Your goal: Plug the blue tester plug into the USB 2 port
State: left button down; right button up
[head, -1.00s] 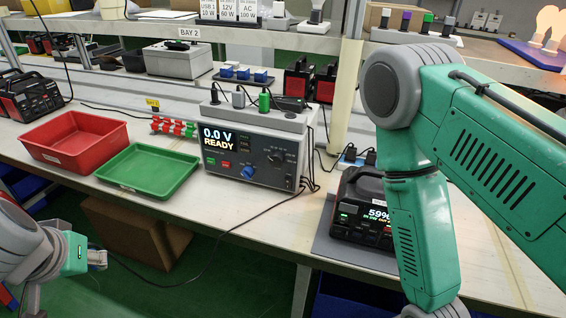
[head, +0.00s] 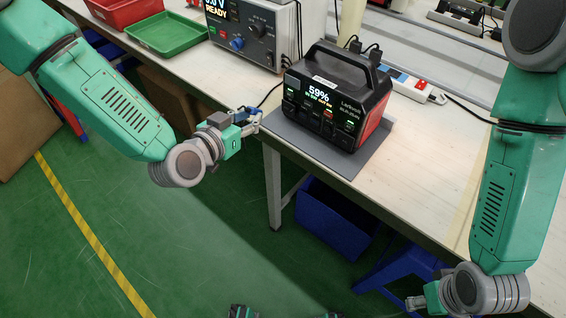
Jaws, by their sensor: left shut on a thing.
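The black portable power station (head: 338,92) stands on a grey mat on the bench, its display reading 59%. Its front panel (head: 316,108) has several ports with small green lights; the port labels are too small to read, so I cannot tell which is USB 2. My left gripper (head: 250,122) is at the bench's front edge, left of the station and apart from it. It is shut on a small blue piece, the tester plug (head: 241,115), largely hidden by the fingers; a dark cable runs from there toward the tester. My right gripper (head: 416,302) is low at the bottom right, away from the station, its fingers unclear.
The tester box (head: 256,32) with a READY display stands behind left. A green tray (head: 167,34) and a red tray (head: 124,10) lie beyond it. A white power strip (head: 408,84) is behind the station. A blue bin (head: 335,218) sits under the bench. The bench right of the station is clear.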

aim_at(301, 149)
pick_arm(q)
jog(key=d+f+t+h, duration=0.1)
jog(key=d, duration=0.1)
jog(key=d+f+t+h+b, duration=0.1)
jog(key=d, duration=0.1)
jog(key=s+d+t+h+b, duration=0.1)
jog(key=d, duration=0.1)
jog(key=shift+s+f+m, duration=0.1)
jog(key=shift+f+m, duration=0.3)
jog(key=s+d+t+h+b, duration=0.3)
jog(key=s, duration=0.3)
jog(key=shift+m+h, duration=0.3)
jog(key=shift+m, duration=0.1)
jog(key=w, duration=0.1)
jog(key=w+d+b, duration=0.2)
jog(key=w, duration=0.1)
jog(key=shift+d+f, duration=0.25)
jog(key=shift+f, duration=0.1)
jog(key=shift+w+d, duration=0.1)
jog(key=shift+w, duration=0.05)
jog(key=shift+a, duration=0.35)
jog(key=shift+w+d+r, duration=0.1)
jog(key=shift+d, duration=0.3)
jog(key=shift+a, duration=0.3)
jog(key=shift+d, duration=0.1)
